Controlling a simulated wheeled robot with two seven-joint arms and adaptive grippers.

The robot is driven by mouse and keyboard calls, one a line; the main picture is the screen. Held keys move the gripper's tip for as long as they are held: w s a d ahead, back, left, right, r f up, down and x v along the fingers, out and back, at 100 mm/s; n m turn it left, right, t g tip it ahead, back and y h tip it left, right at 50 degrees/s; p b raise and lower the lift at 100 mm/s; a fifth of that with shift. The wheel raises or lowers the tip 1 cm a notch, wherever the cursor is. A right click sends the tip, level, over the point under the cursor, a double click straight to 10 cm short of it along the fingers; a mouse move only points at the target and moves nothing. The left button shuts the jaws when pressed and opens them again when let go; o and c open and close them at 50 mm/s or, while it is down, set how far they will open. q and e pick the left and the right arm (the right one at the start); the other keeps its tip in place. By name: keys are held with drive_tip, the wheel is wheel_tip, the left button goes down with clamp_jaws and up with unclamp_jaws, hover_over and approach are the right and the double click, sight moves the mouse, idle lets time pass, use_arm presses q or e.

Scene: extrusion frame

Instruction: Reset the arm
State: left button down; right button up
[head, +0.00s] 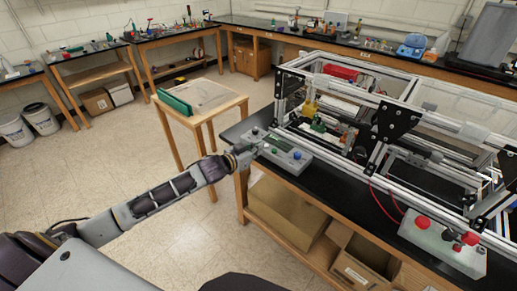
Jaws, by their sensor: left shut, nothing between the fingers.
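My left arm reaches from the lower left to the bench's front left corner. My left gripper (250,149) is small in the picture and shut, with nothing held. It is beside the left end of a grey control box (287,156) with a green and several dark knobs or buttons. I cannot tell whether they touch. The extrusion frame (345,92) stands on the black bench behind the box. My right gripper is not in view.
A second grey box with red knobs (440,246) sits at the bench's front right, with red wires. A small wooden table (203,112) stands behind my left arm. Cardboard boxes (287,212) are on the shelf below.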

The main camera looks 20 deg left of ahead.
use_arm(q)
drive_tip(key=shift+m, duration=0.4)
